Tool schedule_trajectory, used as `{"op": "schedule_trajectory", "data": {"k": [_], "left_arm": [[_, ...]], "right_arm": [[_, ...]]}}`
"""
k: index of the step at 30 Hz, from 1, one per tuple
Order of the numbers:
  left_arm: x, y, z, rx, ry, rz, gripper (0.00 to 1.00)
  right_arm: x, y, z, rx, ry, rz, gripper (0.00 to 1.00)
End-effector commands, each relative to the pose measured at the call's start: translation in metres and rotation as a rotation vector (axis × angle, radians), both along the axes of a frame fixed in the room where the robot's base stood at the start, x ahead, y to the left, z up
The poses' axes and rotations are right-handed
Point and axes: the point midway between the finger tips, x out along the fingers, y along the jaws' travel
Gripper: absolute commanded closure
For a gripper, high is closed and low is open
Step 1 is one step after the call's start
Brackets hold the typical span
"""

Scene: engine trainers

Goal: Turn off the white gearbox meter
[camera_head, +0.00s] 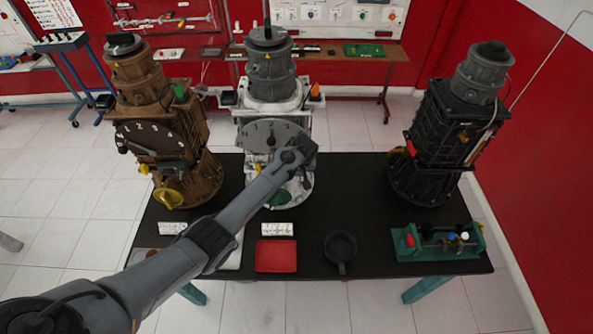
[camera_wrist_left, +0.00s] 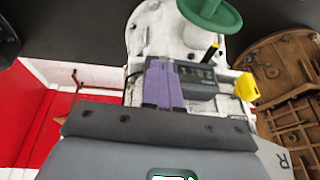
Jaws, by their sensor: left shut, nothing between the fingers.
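The white gearbox (camera_head: 271,97) stands upright between a brown and a black one, with a grey numbered dial (camera_head: 262,133) on its front. Its meter is a dark grey box with a small display (camera_wrist_left: 196,74) in the left wrist view; in the head view my gripper and arm largely hide it. My left gripper (camera_head: 301,152) is shut and empty in front of the gearbox, below the dial's right side.
The brown gearbox (camera_head: 151,110) is at left and the black gearbox (camera_head: 453,123) at right. The black table (camera_head: 365,215) holds a red tray (camera_head: 276,256), a dark pan (camera_head: 341,248) and a green stand (camera_head: 440,243). A green handwheel (camera_wrist_left: 210,13) and yellow knob (camera_wrist_left: 246,87) are near the meter.

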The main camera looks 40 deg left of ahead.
Motion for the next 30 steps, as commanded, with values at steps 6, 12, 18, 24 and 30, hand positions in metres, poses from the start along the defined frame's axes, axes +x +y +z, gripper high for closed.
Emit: {"op": "schedule_trajectory", "data": {"k": [6, 12, 18, 24, 30], "left_arm": [[0.002, -0.001, -0.002, 0.038, -0.043, 0.000, 1.00], [0.000, -0.004, -0.005, 0.101, -0.119, -0.001, 1.00], [-0.002, -0.006, -0.011, 0.168, -0.202, -0.002, 1.00], [-0.004, -0.008, -0.014, 0.192, -0.237, 0.002, 1.00], [-0.005, -0.009, -0.018, 0.191, -0.236, 0.001, 1.00]], "right_arm": [[0.000, 0.000, 0.001, 0.001, 0.000, -0.001, 0.81], [0.000, 0.000, 0.009, 0.001, 0.000, -0.001, 0.81], [0.000, -0.001, 0.013, -0.003, 0.000, 0.002, 0.81], [0.000, -0.002, 0.015, -0.008, 0.000, 0.006, 0.81], [0.000, -0.002, 0.016, -0.008, 0.000, 0.006, 0.81]]}}
